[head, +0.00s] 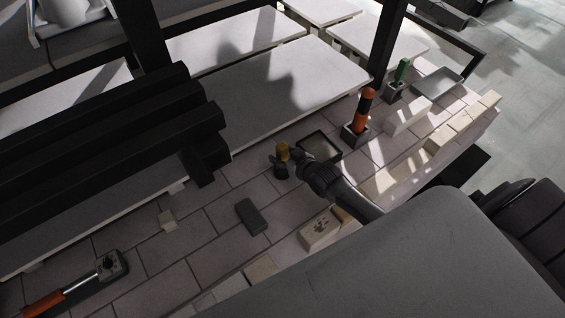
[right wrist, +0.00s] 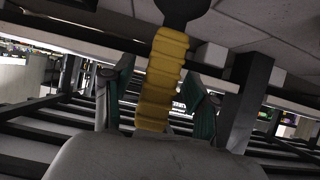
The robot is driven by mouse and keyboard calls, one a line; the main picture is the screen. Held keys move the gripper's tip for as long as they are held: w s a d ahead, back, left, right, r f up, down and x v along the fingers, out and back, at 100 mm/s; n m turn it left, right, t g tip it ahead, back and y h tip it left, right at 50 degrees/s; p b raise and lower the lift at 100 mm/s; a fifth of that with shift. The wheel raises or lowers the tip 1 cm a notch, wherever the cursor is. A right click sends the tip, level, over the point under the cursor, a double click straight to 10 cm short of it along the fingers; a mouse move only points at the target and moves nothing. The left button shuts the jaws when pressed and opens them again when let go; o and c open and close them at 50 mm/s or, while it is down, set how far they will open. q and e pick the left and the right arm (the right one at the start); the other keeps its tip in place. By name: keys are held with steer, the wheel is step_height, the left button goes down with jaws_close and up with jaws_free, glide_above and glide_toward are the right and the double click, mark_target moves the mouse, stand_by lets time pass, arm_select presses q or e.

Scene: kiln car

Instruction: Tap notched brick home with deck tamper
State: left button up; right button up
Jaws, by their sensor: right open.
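A tool with a yellow ribbed handle (head: 283,151) and a dark rounded end, apparently the deck tamper, stands on the tiled deck. In the right wrist view its yellow handle (right wrist: 164,62) runs between the teal-padded fingers. My right gripper (head: 290,158) is open around the handle, with gaps visible at its sides. A small pale block (head: 168,220) with a stepped outline lies loose on the deck. A cream brick (head: 320,231) with dark marks on top sits in the edge row. I cannot tell for certain which is the notched brick. My left gripper is not in view.
A dark shallow tray (head: 320,133) lies beyond the gripper. An orange-and-black handle (head: 365,108) stands in a holder. A dark block (head: 251,216) lies mid-deck, and an orange-handled tool (head: 75,285) lower left. Black beams (head: 110,120) and a post (head: 388,45) rise behind.

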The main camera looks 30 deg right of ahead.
mark_target(283, 146)
steer(key=shift+p, duration=0.4)
stand_by(0.4)
jaws_close()
steer(key=shift+r, duration=0.15)
steer(key=shift+r+p, duration=0.9)
steer(key=shift+p, duration=0.1)
steer(key=shift+r, duration=0.1)
steer(key=shift+r+p, duration=2.4)
steer(key=shift+p, duration=0.1)
steer(key=shift+r, duration=0.1)
